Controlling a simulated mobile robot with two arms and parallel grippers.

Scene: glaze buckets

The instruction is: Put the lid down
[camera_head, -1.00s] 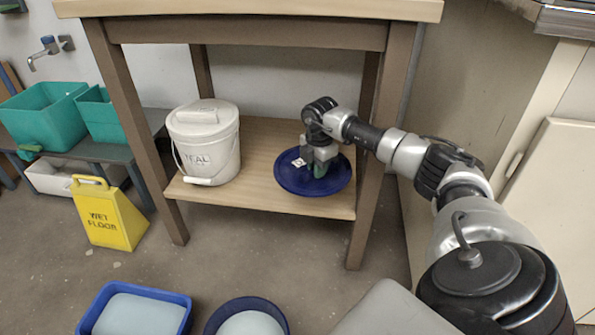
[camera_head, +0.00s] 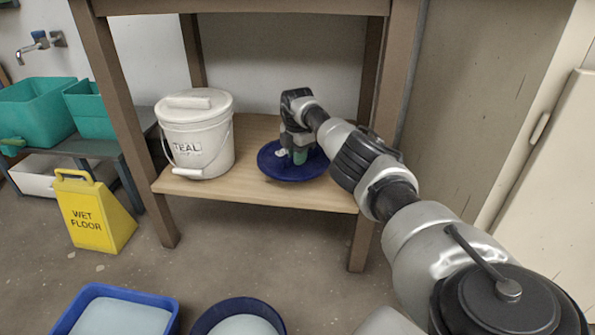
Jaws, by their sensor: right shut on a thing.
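A round dark blue lid (camera_head: 273,169) is at the right part of the low wooden shelf, right of the white bucket. My right gripper (camera_head: 299,153) reaches down over it, shut on the greenish handle at its middle. The lid looks level and is on or just above the shelf; I cannot tell if it touches. My gripper and arm hide part of its top. My left gripper is out of view.
A white bucket marked TEAL (camera_head: 199,142) with a white lid stands on the shelf (camera_head: 236,186). The table's right front leg (camera_head: 368,235) is close to my arm. A yellow wet-floor sign (camera_head: 91,214) and blue tubs (camera_head: 122,318) are on the floor.

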